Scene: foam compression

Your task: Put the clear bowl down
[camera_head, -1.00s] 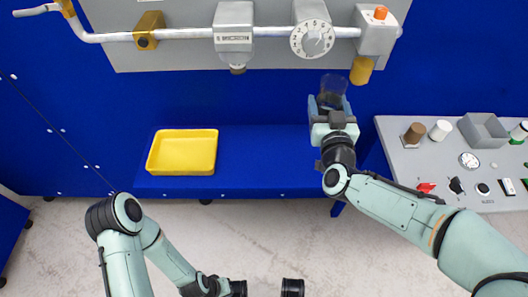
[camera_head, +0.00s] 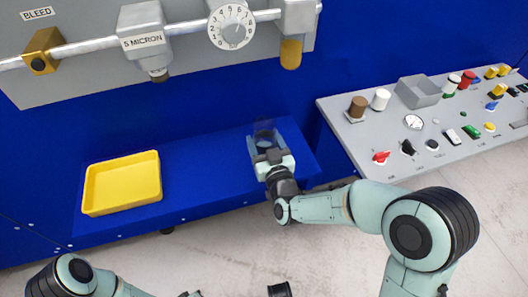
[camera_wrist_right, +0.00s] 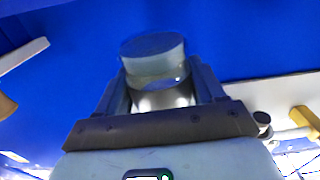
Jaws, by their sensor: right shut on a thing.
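The clear bowl (camera_head: 265,134) is a see-through, cup-like vessel. It is held between the two fingers of my right gripper (camera_head: 267,146), over the right part of the blue shelf (camera_head: 205,163). In the right wrist view the bowl (camera_wrist_right: 153,62) sits between the fingers, with a finger on each side of it. I cannot tell whether its base touches the shelf.
A yellow tray (camera_head: 122,184) sits on the left of the shelf. A grey control panel (camera_head: 350,133) with knobs, switches and a grey box (camera_head: 417,92) stands to the right. A pipe with a numbered dial (camera_head: 232,28) and filter (camera_head: 290,54) runs above. The shelf's middle is clear.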

